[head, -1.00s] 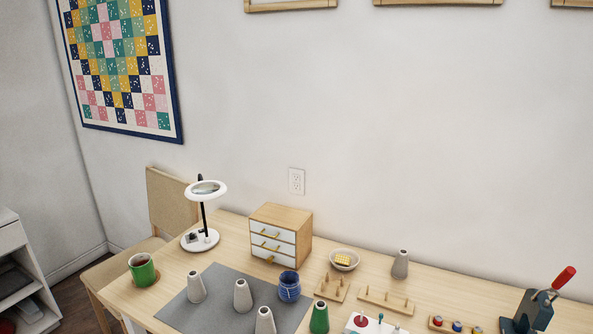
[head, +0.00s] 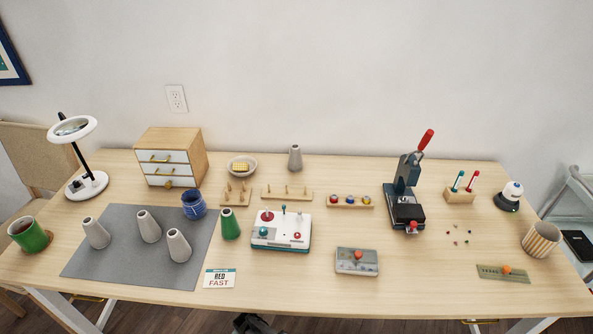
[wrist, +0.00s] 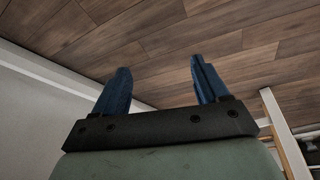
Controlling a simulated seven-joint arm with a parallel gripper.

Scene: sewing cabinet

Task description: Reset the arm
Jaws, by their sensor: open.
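My gripper (wrist: 160,85) shows in the wrist view with its two blue fingers apart and nothing between them. Beyond the fingers lies the wooden floor (wrist: 150,45). In the head view a dark part of my arm shows at the bottom edge, below the front edge of the table (head: 330,298). The fingers cannot be made out there. My gripper touches no object that I can see.
A white table leg (head: 65,308) stands at lower left.

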